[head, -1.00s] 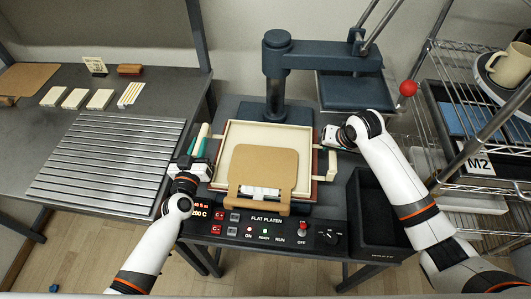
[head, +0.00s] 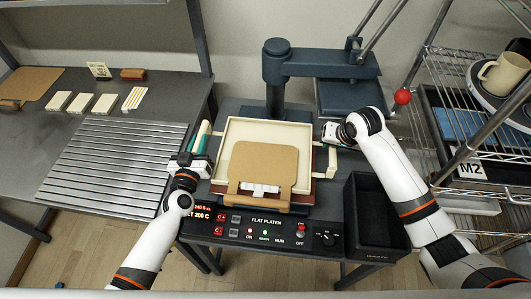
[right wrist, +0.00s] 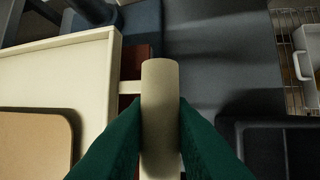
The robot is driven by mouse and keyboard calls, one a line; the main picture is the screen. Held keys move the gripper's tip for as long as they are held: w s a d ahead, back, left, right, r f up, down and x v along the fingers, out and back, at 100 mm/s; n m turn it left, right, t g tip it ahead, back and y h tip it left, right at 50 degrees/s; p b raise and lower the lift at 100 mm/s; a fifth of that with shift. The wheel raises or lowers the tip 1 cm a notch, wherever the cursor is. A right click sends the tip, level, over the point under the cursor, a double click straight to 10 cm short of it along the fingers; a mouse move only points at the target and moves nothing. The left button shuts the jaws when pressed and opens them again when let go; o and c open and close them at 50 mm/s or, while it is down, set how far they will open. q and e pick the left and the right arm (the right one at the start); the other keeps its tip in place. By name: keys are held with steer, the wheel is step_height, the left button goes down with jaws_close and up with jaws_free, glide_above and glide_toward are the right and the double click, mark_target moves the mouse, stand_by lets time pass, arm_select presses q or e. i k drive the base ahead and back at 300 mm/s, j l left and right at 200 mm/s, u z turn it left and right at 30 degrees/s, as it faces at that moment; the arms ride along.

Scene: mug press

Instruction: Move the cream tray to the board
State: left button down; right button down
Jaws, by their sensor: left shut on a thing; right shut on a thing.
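The cream tray (head: 270,129) is at the flat press in the head view, with a reddish base showing along its lower right edge. A tan panel (head: 265,165) lies over its front half. My left gripper (head: 200,148) is at the tray's left bar handle and shut on it. My right gripper (head: 329,135) is shut on the right bar handle; the right wrist view shows its green fingers around the cream bar (right wrist: 160,90). Whether the tray clears the base is hard to tell. A brown board (head: 30,82) lies at the left table's back.
A slatted metal surface (head: 110,165) covers the left table's front. Cream blocks (head: 80,103) stand behind it. The press arm (head: 320,63) and dark plate (head: 350,96) are behind the tray. A black bin (head: 372,215) and wire rack (head: 480,165) are right, the control panel (head: 265,228) in front.

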mark_target(111, 164)
steer(key=j, duration=2.45)
steer(key=k, duration=0.05)
